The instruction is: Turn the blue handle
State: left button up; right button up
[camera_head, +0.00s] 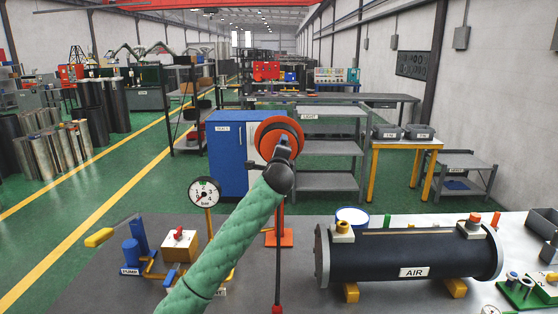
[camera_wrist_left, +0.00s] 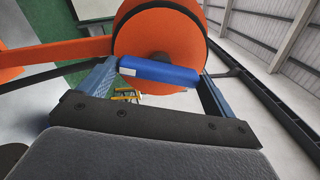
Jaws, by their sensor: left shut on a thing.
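The blue handle (camera_wrist_left: 158,72) shows in the left wrist view as a blue bar in front of an orange disc (camera_wrist_left: 160,35). My left gripper (camera_wrist_left: 161,70) has one finger at each end of the bar and is shut on it. In the head view the orange disc (camera_head: 268,132) stands upright on a post above the bench. My left gripper (camera_head: 283,148) is in front of the disc there and hides the handle. My green-sleeved left arm reaches up to it from below. My right gripper is in neither view.
The bench (camera_head: 255,285) carries a pressure gauge (camera_head: 204,193) and a blue pump (camera_head: 133,252) on the left. A dark AIR tank (camera_head: 375,265) lies on the right. A blue cabinet (camera_head: 226,155) and grey shelves (camera_head: 328,148) stand behind the bench.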

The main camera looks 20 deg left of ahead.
pick_arm(q)
jog(key=shift+f+n+b, duration=0.2)
jog(key=shift+n+b, duration=3.75)
jog(key=shift+n, duration=6.95)
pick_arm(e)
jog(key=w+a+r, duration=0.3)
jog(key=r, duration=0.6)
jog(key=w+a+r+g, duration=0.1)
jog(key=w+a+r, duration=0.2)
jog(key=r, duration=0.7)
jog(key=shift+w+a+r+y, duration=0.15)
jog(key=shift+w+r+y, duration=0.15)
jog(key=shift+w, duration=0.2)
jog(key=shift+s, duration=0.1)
pick_arm(q)
jog(key=o, duration=0.7)
jog(key=shift+r, duration=0.1)
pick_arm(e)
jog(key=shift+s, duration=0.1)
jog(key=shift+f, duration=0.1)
